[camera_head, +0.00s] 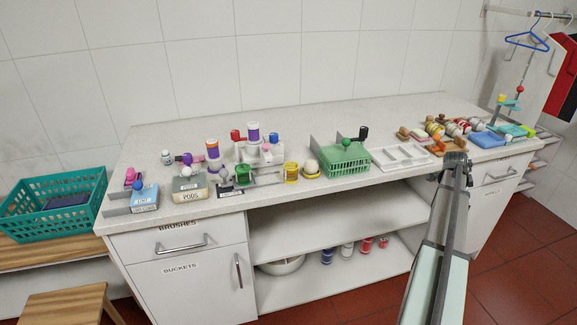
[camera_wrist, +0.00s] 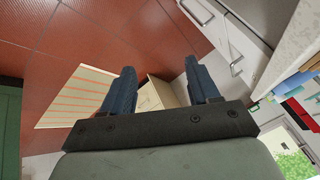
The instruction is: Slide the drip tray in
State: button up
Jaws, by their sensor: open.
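No part is plainly labelled as the drip tray. A white tray with dividing bars (camera_head: 400,156) lies flat on the worktop, right of the green basket (camera_head: 343,161), and may be it; I cannot tell for sure. My gripper (camera_wrist: 162,78) shows in the wrist view with its two dark blue fingers well apart and nothing between them. It points down over the red floor, away from the worktop items. In the head view my arm rises at the right in front of the cabinet and hides part of the shelf and worktop edge.
The long worktop (camera_head: 290,206) is crowded with spools, boxes and brushes. Open shelves beneath hold a white bowl (camera_head: 281,266) and several cans. A teal crate (camera_head: 55,204) and a wooden stool (camera_head: 66,304) stand left. Red floor (camera_head: 520,260) is clear at the right.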

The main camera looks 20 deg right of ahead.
jog(key=w+a+r+t+y, duration=0.1)
jog(key=w+a+r, duration=0.4)
jog(key=a, duration=0.5)
jog(key=w+a+r+y, duration=0.1)
jog(key=w+a+r, duration=0.5)
jog(key=a, duration=0.5)
jog(key=w+a+r+t+y, duration=0.1)
jog(key=w+a+r+y, duration=0.1)
jog(key=w+a+r, duration=0.4)
jog(key=shift+w+a+r+m+t, duration=0.15)
jog(key=shift+w+a, duration=0.2)
jog(key=shift+a, duration=0.35)
jog(key=shift+w+a+f+m+t, duration=0.1)
jog(key=shift+w+a, duration=0.3)
jog(key=shift+a, duration=0.35)
jog(key=shift+w+a+r+m+t, duration=0.15)
jog(key=shift+w+a, duration=0.2)
jog(key=shift+a, duration=0.35)
jog(key=w+a+r+n, duration=0.15)
jog(key=w+a, duration=0.25)
jog(key=a, duration=1.1)
jog(key=n+g+y, duration=0.2)
jog(key=n, duration=0.1)
send_near(223, 170)
jog(key=f, duration=0.3)
jog(key=w+f, duration=0.1)
jog(key=f, duration=0.5)
jog(key=shift+w+d+f, duration=0.1)
jog(key=shift+w+f, duration=0.25)
jog(key=shift+f, duration=0.05)
